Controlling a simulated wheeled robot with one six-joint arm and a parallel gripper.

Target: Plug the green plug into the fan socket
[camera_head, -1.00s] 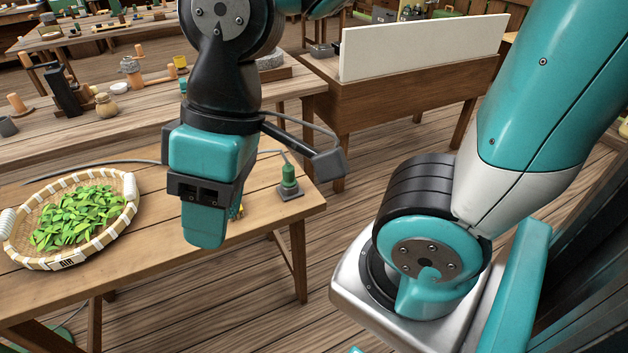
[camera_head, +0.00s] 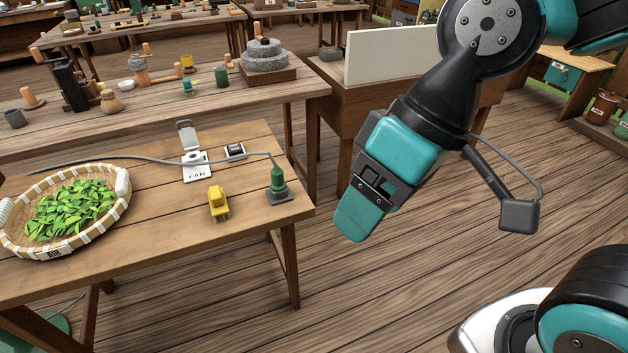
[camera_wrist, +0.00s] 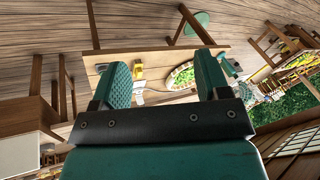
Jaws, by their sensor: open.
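The green plug (camera_head: 278,178) stands upright in a dark grey holder (camera_head: 280,195) at the right end of the near table, with a grey cable running left from its top. The fan socket (camera_head: 196,172) is a white plate marked FAN with its lid raised, left of and behind the plug. My gripper (camera_head: 358,220) is to the right of the table, past its edge, apart from the plug. In the wrist view its two teal fingers (camera_wrist: 163,80) stand wide apart with nothing between them. I cannot pick out the plug surely in the wrist view.
A small black-and-white box (camera_head: 235,152) is beside the socket. A basket of green leaves (camera_head: 122,205) sits at the table's left. A white panel (camera_head: 395,55) stands on the bench behind my arm.

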